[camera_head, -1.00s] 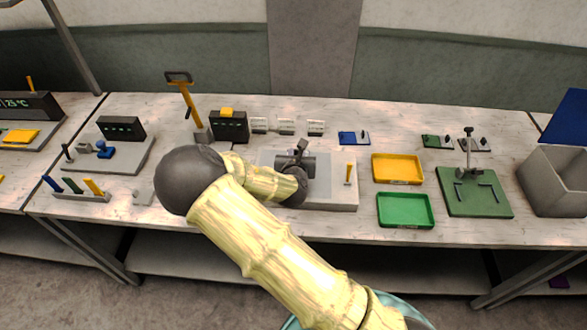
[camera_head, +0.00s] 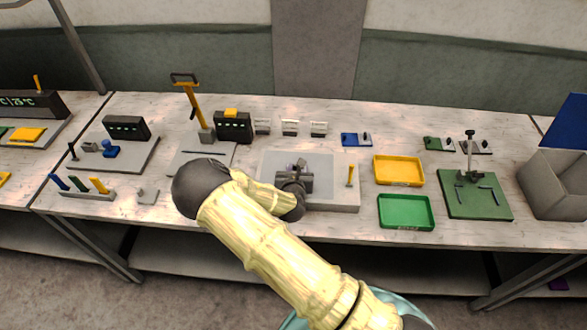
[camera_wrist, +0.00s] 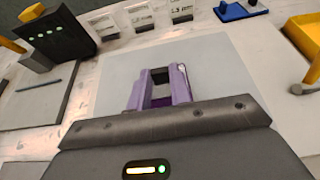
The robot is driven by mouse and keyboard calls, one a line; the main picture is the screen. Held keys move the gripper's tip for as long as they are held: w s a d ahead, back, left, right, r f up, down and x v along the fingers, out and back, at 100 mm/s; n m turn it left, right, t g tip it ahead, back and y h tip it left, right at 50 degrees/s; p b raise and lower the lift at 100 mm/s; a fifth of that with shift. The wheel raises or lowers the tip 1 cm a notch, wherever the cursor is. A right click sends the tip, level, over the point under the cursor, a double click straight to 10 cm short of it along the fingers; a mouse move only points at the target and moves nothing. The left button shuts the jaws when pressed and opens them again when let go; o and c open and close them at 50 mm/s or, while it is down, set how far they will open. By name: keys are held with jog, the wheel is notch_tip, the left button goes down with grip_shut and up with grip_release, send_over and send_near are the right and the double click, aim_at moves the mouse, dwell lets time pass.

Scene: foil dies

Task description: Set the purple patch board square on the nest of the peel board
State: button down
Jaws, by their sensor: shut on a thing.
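My gripper (camera_wrist: 160,76) points down over the middle grey board, its jaws shut on a purple piece. This purple patch board (camera_wrist: 160,102) shows only as a small dark patch between the fingers; most of it is hidden. In the head view my gripper (camera_head: 293,168) hangs over the pale sheet area (camera_head: 322,166) of that middle board (camera_head: 347,199). I cannot tell whether the held piece touches the sheet. A green board (camera_head: 467,207) with dark corner rails and an upright clamp post stands at the right. The frames do not label which board is the peel board.
A yellow tray (camera_head: 398,171) and green tray (camera_head: 405,212) stand right of the middle board. A yellow peg (camera_head: 350,176) rises at its right edge. A black display box (camera_head: 233,128) and small white cards (camera_head: 290,128) stand behind. A grey bin (camera_head: 556,185) is far right.

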jog(key=shift+w+d+f, duration=0.1)
jog(key=shift+d, duration=0.2)
jog(key=c, duration=1.3)
grip_release()
jog(key=shift+a, duration=0.15)
jog(key=shift+s+a, duration=0.15)
jog(key=shift+s, duration=0.05)
jog(key=shift+s+r, duration=0.25)
jog(key=shift+s, duration=0.05)
jog(key=b+v, duration=0.2)
jog(key=v, duration=0.9)
jog(key=shift+r+b, duration=0.1)
jog(key=shift+b, duration=0.2)
jog(key=shift+s, duration=0.1)
